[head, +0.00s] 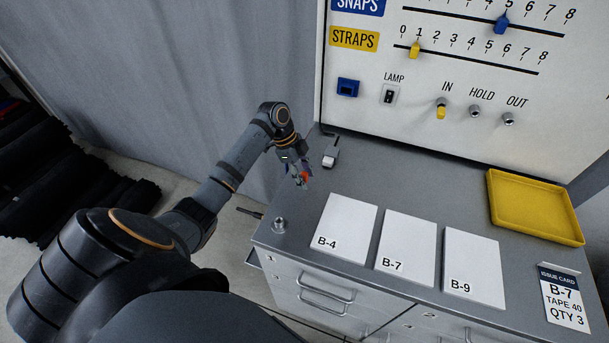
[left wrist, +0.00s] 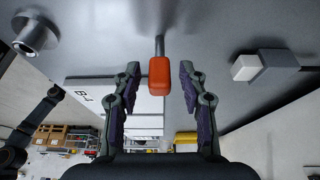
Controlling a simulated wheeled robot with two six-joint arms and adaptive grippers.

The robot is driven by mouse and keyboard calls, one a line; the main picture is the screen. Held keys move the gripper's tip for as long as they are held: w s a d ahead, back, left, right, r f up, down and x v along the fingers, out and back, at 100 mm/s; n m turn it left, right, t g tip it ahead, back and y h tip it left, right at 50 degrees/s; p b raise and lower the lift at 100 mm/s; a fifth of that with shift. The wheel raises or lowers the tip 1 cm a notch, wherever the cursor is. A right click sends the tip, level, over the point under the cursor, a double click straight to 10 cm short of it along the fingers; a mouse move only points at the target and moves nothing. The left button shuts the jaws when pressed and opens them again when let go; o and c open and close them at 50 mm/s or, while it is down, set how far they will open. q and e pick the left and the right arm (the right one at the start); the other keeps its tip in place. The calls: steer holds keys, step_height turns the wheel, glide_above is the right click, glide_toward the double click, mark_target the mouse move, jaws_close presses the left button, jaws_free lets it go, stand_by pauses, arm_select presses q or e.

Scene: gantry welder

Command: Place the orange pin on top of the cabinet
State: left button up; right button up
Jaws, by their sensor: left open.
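The orange pin (left wrist: 160,76) has an orange block-shaped head and a grey stem pointing towards the grey cabinet top. In the left wrist view it sits between the two fingers of my left gripper (left wrist: 160,92), with a gap on each side. In the head view my left gripper (head: 300,175) is over the left back part of the cabinet top (head: 390,177), and only a bit of the orange pin (head: 305,175) shows there. My left gripper is open. Whether the stem touches the cabinet top, I cannot tell. My right gripper is not in view.
A metal knob (head: 280,225) stands at the cabinet's left front, and a small white-grey block (head: 330,157) behind the gripper. Cards B-4 (head: 345,228), B-7 (head: 406,247) and B-9 (head: 473,268) lie at the front. A yellow tray (head: 535,242) is at right. A panel (head: 560,120) rises behind.

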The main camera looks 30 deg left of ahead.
arm_select(q)
steer(key=shift+r, duration=0.1)
steer(key=b+v, duration=0.3)
steer(key=v, duration=0.9)
steer(key=shift+b, duration=0.4)
steer(key=shift+a, duration=0.1)
